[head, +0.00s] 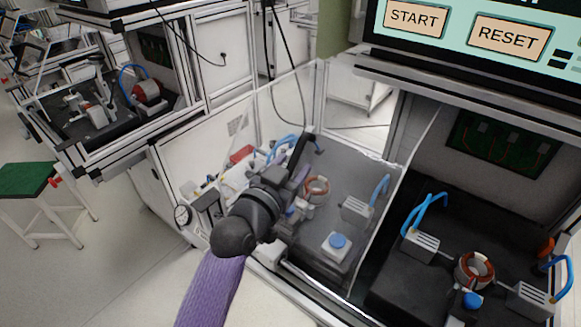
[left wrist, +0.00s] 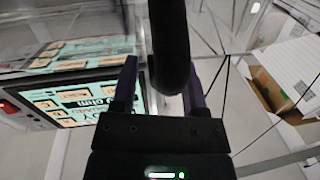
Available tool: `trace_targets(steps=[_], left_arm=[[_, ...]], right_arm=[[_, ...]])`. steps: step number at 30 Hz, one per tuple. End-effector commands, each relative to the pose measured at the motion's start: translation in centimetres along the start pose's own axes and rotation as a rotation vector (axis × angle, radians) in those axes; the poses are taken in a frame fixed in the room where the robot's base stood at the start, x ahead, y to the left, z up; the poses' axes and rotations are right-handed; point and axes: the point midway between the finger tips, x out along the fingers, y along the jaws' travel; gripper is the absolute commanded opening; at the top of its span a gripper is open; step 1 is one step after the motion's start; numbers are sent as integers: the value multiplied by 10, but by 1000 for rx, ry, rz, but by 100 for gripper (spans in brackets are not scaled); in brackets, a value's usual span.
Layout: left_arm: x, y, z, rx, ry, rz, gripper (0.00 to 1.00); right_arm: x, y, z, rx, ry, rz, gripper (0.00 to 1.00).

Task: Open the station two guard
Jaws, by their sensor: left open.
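A clear guard panel (head: 287,98) with a thin pale frame stands at the middle station in the head view. A black bar-like handle (head: 303,150) shows beside my left gripper (head: 307,163). In the left wrist view, the black handle (left wrist: 168,45) runs down between the two fingers of my left gripper (left wrist: 158,82). The fingers are apart, one on each side of it, and do not appear closed on it. Which station number this guard bears cannot be read. My right gripper is out of view.
Behind the clear panels, the dark bench holds a copper-wound ring (head: 316,188), a grey block (head: 355,209) and a blue-capped white block (head: 337,243). Another bay at right holds a second ring (head: 475,270). A START/RESET screen (head: 460,35) hangs above. A green-topped stool (head: 27,179) stands at left.

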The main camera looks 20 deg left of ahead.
Motion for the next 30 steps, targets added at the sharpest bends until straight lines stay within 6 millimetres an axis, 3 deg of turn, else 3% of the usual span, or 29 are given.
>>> trace_targets(steps=[1, 8, 9, 30], left_arm=[[0, 0, 0, 0, 0, 0, 51], [0, 0, 0, 0, 0, 0, 2], [0, 0, 0, 0, 0, 0, 0], [0, 0, 0, 0, -1, 0, 0]], right_arm=[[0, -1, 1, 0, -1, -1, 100], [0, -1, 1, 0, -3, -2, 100], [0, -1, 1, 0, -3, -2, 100], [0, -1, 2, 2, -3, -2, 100]])
